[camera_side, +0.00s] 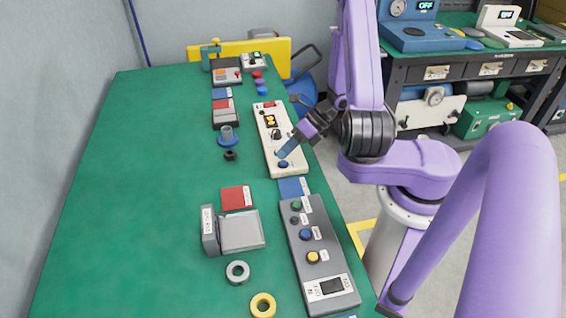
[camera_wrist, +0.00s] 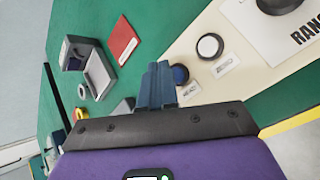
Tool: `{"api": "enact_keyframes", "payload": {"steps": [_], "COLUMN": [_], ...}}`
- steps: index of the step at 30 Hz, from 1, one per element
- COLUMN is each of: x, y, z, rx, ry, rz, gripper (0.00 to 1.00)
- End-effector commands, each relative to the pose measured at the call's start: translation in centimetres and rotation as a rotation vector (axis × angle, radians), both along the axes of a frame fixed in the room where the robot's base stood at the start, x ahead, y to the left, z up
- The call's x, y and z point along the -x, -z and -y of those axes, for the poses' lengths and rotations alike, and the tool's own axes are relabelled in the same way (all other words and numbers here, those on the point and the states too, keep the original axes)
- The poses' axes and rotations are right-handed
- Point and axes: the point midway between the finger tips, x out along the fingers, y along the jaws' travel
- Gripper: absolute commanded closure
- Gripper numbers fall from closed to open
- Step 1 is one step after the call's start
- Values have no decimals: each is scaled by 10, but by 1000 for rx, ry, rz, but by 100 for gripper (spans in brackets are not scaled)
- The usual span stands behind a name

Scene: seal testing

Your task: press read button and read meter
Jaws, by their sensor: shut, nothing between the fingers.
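A long cream panel (camera_side: 264,143) lies near the table's right edge. It has a dark display with orange marks (camera_side: 271,121), a dark knob (camera_side: 276,134) and a blue button (camera_side: 283,164) at its near end. In the wrist view, the blue button (camera_wrist: 180,74) sits beside a white button (camera_wrist: 210,46); their small labels are unreadable. My gripper (camera_side: 281,154) is shut and empty, its blue fingers pointing down just above the blue button. In the wrist view the fingertips (camera_wrist: 157,68) appear just left of the blue button and partly cover its edge. Contact cannot be told.
The green table (camera_side: 140,180) is clear on the left.

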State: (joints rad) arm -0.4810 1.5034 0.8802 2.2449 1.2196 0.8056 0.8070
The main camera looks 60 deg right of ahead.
Motion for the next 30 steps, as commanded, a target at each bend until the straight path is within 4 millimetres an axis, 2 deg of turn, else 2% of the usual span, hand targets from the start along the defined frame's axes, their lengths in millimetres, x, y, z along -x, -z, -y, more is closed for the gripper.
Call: {"api": "enact_keyframes", "payload": {"steps": [30], "x": [0], "y": [9], "z": [0], "rx": [0], "ry": [0], "rz": [0], "gripper": [100]}}
